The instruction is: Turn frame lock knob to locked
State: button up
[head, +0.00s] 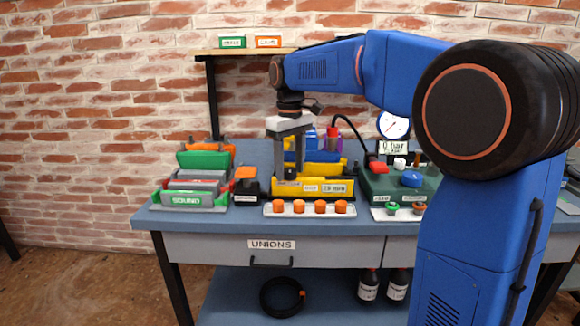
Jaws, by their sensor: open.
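My gripper (290,160) points down over the yellow test frame (285,189) on the blue workbench. Its fingers are open, with no object visible in them. Blue and yellow parts of the frame stand behind and beside the fingers. Small labels on the frame's front are too small to read. I cannot make out the frame lock knob for certain; the gripper may hide it. Whether the fingers touch the frame cannot be told.
A white strip with several orange caps (320,207) lies in front of the frame. A green pump unit (405,184) with a gauge (393,124) stands right. A black box with an orange top (246,186) and a green-grey rack (187,200) stand left.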

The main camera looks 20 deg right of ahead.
jog(key=c, duration=1)
jog(key=shift+c, duration=0.2)
jog(key=shift+m, duration=0.3)
jog(key=m, duration=0.3)
jog(key=shift+m, duration=0.3)
jog(key=m, duration=0.4)
jog(key=shift+m, duration=0.3)
jog(key=m, duration=0.9)
